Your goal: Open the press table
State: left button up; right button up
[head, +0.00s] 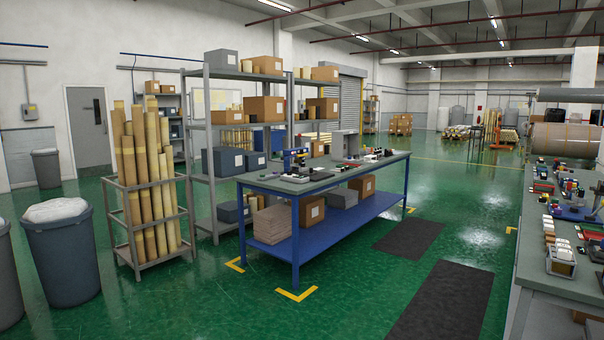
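A blue-framed table (400,171) with a grey top and a lower shelf stands in the middle of the head view. A small blue and black device (297,160), several small tools and a grey box-like unit (345,144) are on its top. A second grey-topped table (535,262) at the right edge carries many small coloured parts and a blue-based device (577,212). I cannot tell which of them is the press table. Neither of my grippers is in view.
Two dark mats (440,305) (409,238) lie in the aisle between the tables. A large wrapped roll (565,140) is at far right. Green floor is clear ahead.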

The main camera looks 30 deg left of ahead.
aim_at(302, 171)
jog(key=i+j+u, duration=0.3)
jog(key=i+u, duration=0.3)
jog(key=i, duration=0.25)
jog(key=i+u, duration=0.25)
jog(key=i, duration=2.35)
jog(key=j, duration=0.1)
